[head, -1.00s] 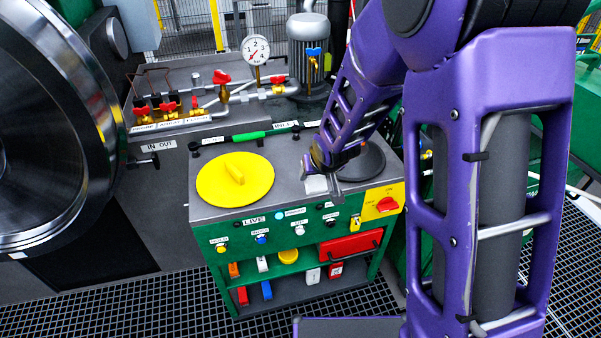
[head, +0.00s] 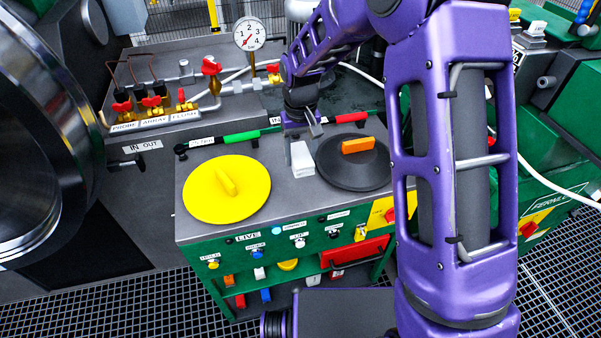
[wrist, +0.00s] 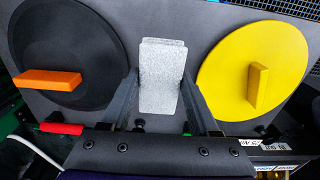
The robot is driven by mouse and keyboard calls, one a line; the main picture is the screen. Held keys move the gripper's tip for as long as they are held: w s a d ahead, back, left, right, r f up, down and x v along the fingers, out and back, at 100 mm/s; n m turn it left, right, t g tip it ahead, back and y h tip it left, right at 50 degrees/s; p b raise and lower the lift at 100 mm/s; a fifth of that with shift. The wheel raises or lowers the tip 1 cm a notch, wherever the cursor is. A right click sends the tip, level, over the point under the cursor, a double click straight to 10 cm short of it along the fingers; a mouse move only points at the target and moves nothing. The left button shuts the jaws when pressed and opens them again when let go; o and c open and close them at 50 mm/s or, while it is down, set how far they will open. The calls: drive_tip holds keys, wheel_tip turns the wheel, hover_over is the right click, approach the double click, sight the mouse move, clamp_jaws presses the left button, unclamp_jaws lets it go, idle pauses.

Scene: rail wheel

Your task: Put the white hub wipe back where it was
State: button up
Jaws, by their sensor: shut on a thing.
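The white hub wipe (head: 302,159) is a small pale block between my gripper's fingers, over the grey top of the green cabinet (head: 305,205). It also shows in the wrist view (wrist: 162,78), with one finger on each side. My gripper (head: 300,140) points down at the gap between the yellow round lid (head: 215,198) and the black round lid (head: 350,175). It is shut on the wipe. I cannot tell whether the wipe touches the cabinet top.
An orange handle (head: 358,145) stands on the black lid and a yellow one on the yellow lid. A green bar (head: 242,137) and a red bar (head: 351,118) lie along the back edge. Valves and a gauge (head: 249,34) stand behind. The cabinet's lower shelves hold several coloured items.

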sight(301, 183)
drive_tip(key=shift+f, duration=3.55)
drive_tip(key=shift+b, duration=0.3)
drive_tip(key=o, duration=1.2)
wheel_tip(301, 183, up, 12)
drive_tip(key=shift+r+p, duration=0.1)
drive_tip(key=shift+p, duration=0.5)
